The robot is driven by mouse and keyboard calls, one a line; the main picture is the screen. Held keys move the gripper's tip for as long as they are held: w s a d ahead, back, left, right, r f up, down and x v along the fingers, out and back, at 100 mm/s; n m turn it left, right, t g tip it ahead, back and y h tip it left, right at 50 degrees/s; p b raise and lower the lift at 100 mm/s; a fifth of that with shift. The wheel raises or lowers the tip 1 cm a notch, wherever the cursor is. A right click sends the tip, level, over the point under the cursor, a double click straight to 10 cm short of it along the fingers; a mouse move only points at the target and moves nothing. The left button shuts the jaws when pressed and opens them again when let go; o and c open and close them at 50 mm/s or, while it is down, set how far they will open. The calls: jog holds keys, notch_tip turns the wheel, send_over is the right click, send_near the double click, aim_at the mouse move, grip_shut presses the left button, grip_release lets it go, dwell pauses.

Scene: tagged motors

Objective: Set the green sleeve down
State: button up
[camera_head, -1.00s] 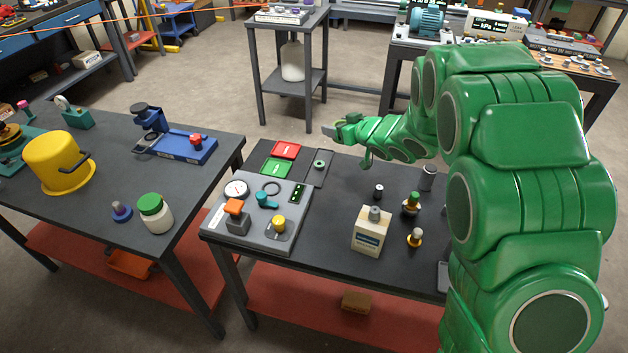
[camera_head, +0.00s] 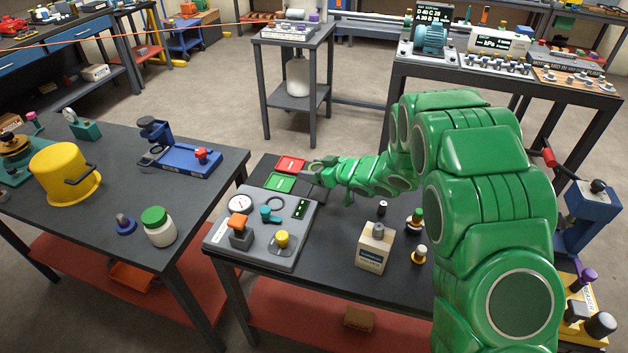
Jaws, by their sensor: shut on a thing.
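My gripper (camera_head: 314,173) is at the end of my green arm, low over the back left of the middle table. It is shut on the green sleeve, which is too small and too close in colour to my arm to make out clearly. The gripper is just right of a red pad (camera_head: 290,164) and a green pad (camera_head: 279,183) that lie on the table. I cannot tell whether the sleeve touches the table.
A grey panel (camera_head: 222,253) with a gauge and knobs lies in front of the pads. A left table (camera_head: 205,205) holds a yellow pot (camera_head: 62,172) and a green-lidded jar (camera_head: 159,228).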

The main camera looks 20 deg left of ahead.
jog(key=shift+f, duration=2.05)
jog(key=shift+f, duration=0.6)
jog(key=o, duration=1.3)
jog(key=shift+r, duration=0.4)
jog(key=shift+d+r, duration=0.3)
jog(key=v, duration=1.1)
jog(key=shift+s+r, duration=0.15)
jog(key=shift+s, duration=0.05)
jog(key=shift+d, duration=0.1)
